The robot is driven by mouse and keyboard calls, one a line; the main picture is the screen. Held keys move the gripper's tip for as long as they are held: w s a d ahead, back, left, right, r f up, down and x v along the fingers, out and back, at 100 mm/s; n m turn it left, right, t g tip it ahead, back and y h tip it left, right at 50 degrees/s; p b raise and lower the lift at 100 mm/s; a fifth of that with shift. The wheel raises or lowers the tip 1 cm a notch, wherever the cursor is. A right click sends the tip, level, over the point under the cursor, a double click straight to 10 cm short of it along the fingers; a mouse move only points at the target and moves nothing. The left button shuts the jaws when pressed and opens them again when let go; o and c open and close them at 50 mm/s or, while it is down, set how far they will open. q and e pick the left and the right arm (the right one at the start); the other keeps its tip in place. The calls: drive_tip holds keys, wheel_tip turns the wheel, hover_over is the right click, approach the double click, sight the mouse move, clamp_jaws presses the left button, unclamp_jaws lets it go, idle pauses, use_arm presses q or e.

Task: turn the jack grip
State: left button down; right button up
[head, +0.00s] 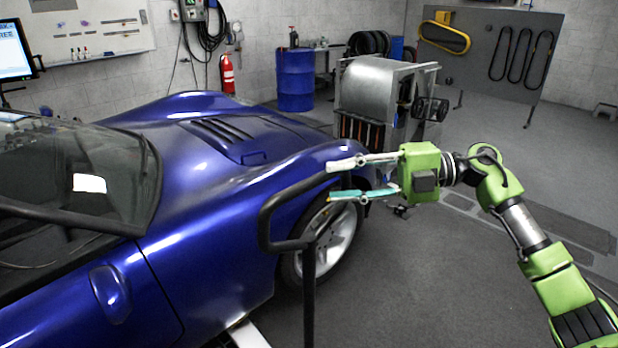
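The jack grip (284,198) is a black, bent tubular handle on an upright post (309,295), in front of the blue car's front wheel. Its upper bar slants up to the right and its end reaches the fingers of my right gripper (332,181). That gripper comes in from the right with its two fingers apart, one above the bar's end and one below it. I cannot tell whether either finger touches the bar. My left gripper is not in view.
The blue car (205,205) fills the left side, close behind the grip. A grey metal machine (375,90) stands behind my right gripper. A blue drum (296,80) and a red fire extinguisher (227,75) are by the back wall. The floor (420,290) at lower right is clear.

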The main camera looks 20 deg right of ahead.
sight(317, 184)
drive_tip(key=p+x, duration=0.1)
drive_tip(key=x, duration=0.5)
drive_tip(key=shift+w+a, duration=0.1)
drive_tip(key=shift+a, duration=0.15)
clamp_jaws()
